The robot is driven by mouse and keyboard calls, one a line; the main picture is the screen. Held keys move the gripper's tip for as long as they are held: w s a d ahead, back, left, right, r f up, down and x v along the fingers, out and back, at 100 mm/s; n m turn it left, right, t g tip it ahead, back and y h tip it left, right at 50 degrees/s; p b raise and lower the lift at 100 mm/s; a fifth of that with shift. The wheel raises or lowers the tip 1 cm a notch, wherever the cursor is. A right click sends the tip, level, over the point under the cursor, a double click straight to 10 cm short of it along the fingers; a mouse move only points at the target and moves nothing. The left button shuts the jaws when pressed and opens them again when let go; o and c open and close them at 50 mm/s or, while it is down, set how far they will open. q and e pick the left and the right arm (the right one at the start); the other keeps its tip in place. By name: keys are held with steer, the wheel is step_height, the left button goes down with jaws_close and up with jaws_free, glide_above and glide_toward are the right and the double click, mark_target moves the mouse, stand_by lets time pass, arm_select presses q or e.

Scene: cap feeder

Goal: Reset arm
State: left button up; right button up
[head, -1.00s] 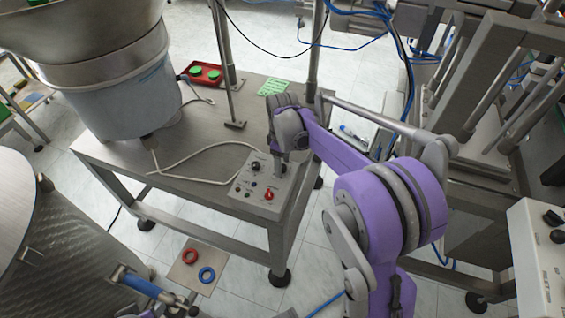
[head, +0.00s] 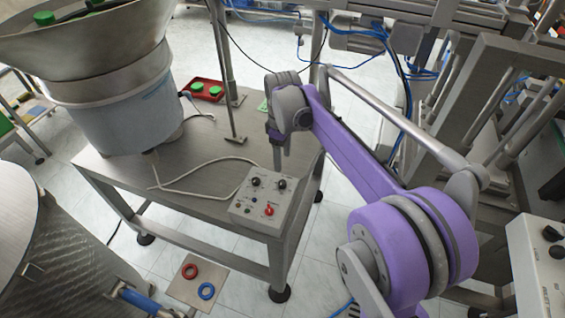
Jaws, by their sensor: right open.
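My right arm, purple and grey, comes in from the lower right and reaches over the steel table (head: 120,180). Its gripper (head: 279,160) points down just behind the grey control box (head: 262,203). It is open, and I see nothing held in it. The control box has black knobs (head: 256,181), a red knob (head: 269,209) and small buttons. My left gripper does not show.
A large feeder bowl (head: 120,100) with green caps stands on the table's left. A red tray (head: 207,90) with green caps lies behind. A post (head: 226,70) rises mid-table. A metal drum (head: 60,250) is at lower left; machine framing (head: 500,90) at right.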

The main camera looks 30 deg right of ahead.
steer(key=shift+r, duration=0.1)
stand_by(0.4)
steer(key=s+a+m+t+p, duration=0.2)
steer(key=s+a, duration=0.3)
steer(key=s, duration=0.5)
steer(key=s+a+f+m+t+p, duration=0.1)
steer(key=s+a+m+t+p, duration=0.2)
steer(key=s, duration=0.8)
steer(key=shift+s+a+m, duration=0.2)
steer(key=shift+a+m, duration=0.85)
steer(key=shift+m, duration=0.15)
